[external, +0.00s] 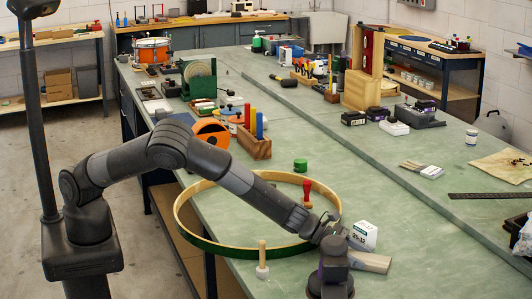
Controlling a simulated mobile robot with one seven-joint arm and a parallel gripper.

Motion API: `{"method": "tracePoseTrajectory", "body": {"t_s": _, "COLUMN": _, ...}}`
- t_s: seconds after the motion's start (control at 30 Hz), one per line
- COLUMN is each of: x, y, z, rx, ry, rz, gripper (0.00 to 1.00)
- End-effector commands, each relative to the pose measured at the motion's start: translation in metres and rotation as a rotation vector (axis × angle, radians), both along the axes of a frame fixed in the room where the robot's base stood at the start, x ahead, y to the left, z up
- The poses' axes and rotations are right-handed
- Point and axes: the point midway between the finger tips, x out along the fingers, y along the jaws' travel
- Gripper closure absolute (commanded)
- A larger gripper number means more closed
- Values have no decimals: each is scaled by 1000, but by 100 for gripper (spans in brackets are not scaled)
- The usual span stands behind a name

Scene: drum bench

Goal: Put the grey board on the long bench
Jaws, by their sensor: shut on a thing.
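My arm reaches over the near part of the long green-topped bench (440,235). My gripper (345,260) is at the bottom centre of the external view, and my wrist hides its fingertips. A flat grey-beige board (371,262) sticks out to the right from behind my wrist. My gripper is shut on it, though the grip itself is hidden. The board's left end is hidden, and I cannot tell whether its underside touches the bench top.
A large wooden hoop (188,238) lies left of my gripper, under my forearm. A white-green box (364,236) stands just behind the board. A pale wooden-handled tool (262,262) stands near the hoop. The bench right of the board is clear up to a dark ruler (490,196).

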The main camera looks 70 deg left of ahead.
Motion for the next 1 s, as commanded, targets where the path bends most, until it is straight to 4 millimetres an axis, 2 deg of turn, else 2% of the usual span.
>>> {"method": "tracePoseTrajectory", "body": {"t_s": 0.03, "x": 0, "y": 0, "z": -1, "rx": 0, "ry": 0, "rz": 0, "gripper": 71}}
{"method": "tracePoseTrajectory", "body": {"t_s": 0.07, "x": 0, "y": 0, "z": -2, "rx": 1, "ry": 1, "rz": 0, "gripper": 45}}
{"method": "tracePoseTrajectory", "body": {"t_s": 0.17, "x": 0, "y": 0, "z": -1, "rx": 0, "ry": 0, "rz": 0, "gripper": 37}}
{"method": "tracePoseTrajectory", "body": {"t_s": 0.47, "x": -1, "y": 1, "z": 1, "rx": 1, "ry": 1, "rz": 0, "gripper": 37}}
{"method": "tracePoseTrajectory", "body": {"t_s": 0.67, "x": -16, "y": 16, "z": 10, "rx": 1, "ry": 2, "rz": 2, "gripper": 37}}
{"method": "tracePoseTrajectory", "body": {"t_s": 0.73, "x": -21, "y": 21, "z": 19, "rx": -3, "ry": -1, "rz": 0, "gripper": 37}}
{"method": "tracePoseTrajectory", "body": {"t_s": 1.0, "x": -20, "y": 20, "z": 67, "rx": -1, "ry": -1, "rz": 0, "gripper": 37}}
